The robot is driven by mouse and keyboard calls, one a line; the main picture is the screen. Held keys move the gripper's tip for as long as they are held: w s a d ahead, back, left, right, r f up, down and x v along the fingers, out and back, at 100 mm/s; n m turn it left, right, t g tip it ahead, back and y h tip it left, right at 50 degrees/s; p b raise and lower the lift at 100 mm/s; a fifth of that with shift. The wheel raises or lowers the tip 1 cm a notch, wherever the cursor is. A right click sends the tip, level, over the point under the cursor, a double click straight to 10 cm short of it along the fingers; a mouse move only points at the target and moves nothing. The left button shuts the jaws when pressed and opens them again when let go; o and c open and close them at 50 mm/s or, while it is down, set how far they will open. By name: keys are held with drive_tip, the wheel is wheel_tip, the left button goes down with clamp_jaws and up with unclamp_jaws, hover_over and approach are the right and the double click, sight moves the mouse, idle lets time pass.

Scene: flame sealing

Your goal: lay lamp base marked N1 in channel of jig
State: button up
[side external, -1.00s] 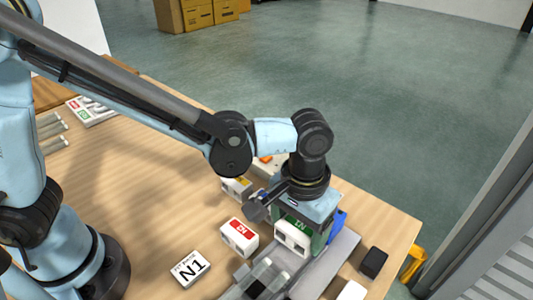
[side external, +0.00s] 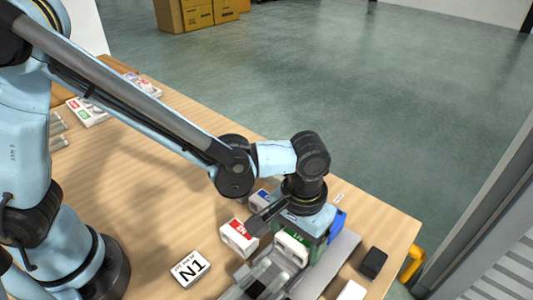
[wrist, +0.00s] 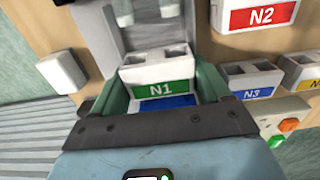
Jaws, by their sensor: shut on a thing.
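The lamp base marked N1 (side external: 291,249) is a white block with a green label; its label and two top openings show in the wrist view (wrist: 158,91). My gripper (wrist: 160,80) is shut on it, one green finger on each side. In the side view my gripper (side external: 304,247) points down over the grey jig (side external: 342,248). The jig's grey channel with clear parts shows just beyond the base in the wrist view (wrist: 125,30). The base's underside is hidden, so I cannot tell whether it touches the channel.
The red-labelled N2 base (side external: 238,238) stands close left of my gripper. The blue-labelled N3 base (wrist: 250,80) and a yellow-labelled base (wrist: 304,73) stand behind it. A white N1 card (side external: 189,268) lies on the table. A black block (side external: 373,262) is right of the jig.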

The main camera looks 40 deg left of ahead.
drive_tip(key=shift+f, duration=0.4)
drive_tip(key=o, duration=1)
drive_tip(key=shift+o, duration=0.2)
wheel_tip(320, 180, up, 13)
